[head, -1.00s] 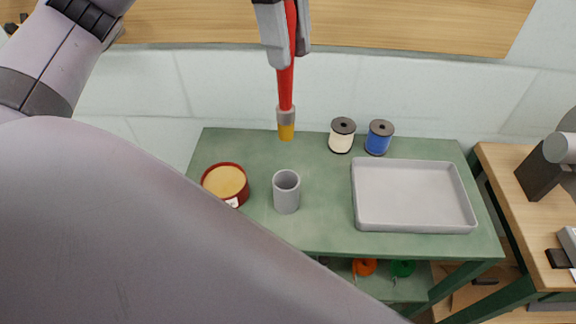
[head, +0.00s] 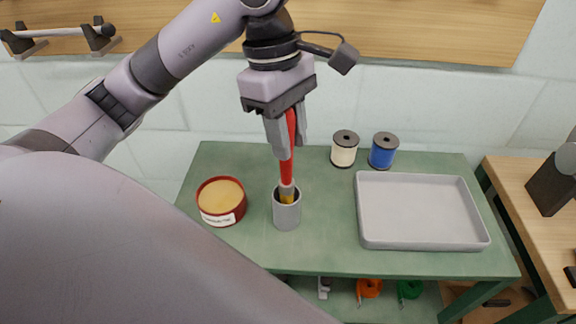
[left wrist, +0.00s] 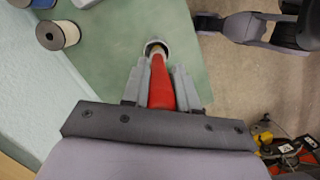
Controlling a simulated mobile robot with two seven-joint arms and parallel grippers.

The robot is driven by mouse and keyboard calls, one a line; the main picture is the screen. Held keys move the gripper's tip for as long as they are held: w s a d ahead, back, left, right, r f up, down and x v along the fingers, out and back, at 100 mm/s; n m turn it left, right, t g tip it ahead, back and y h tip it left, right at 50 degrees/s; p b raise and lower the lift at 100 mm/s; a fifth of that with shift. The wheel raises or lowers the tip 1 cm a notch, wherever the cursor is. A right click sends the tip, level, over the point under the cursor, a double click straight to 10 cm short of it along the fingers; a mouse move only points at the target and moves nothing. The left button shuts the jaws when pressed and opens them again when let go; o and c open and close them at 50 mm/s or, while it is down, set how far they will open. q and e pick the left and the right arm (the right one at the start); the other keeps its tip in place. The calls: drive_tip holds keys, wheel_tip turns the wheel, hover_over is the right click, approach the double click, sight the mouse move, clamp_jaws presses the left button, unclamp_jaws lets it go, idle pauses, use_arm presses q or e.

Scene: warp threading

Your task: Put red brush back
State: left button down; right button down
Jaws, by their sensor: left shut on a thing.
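The red brush (head: 287,160) is upright in the head view, its yellow tip pointing down inside the mouth of the grey cup (head: 287,213). My left gripper (head: 287,143) is shut on the brush's red handle, above the cup. In the left wrist view the red handle (left wrist: 161,88) lies between the fingers (left wrist: 161,92) and leads to the round cup mouth (left wrist: 155,46). The lower end of the tip is hidden by the cup wall. My right gripper does not show clearly in these views.
On the green table (head: 330,235) stand a red tin (head: 221,202) left of the cup, a cream spool (head: 344,150), a blue spool (head: 383,152) and an empty grey tray (head: 420,212) on the right. Orange (head: 369,288) and green (head: 409,290) items lie on the shelf below.

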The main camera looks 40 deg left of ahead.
sight(291, 180)
use_arm(q)
drive_tip(key=shift+f, duration=3)
drive_tip(key=shift+f+b, duration=0.15)
drive_tip(key=shift+b, duration=0.3)
drive_tip(key=c, duration=0.9)
unclamp_jaws()
drive_tip(key=shift+o, duration=0.2)
drive_tip(key=shift+r, duration=0.2)
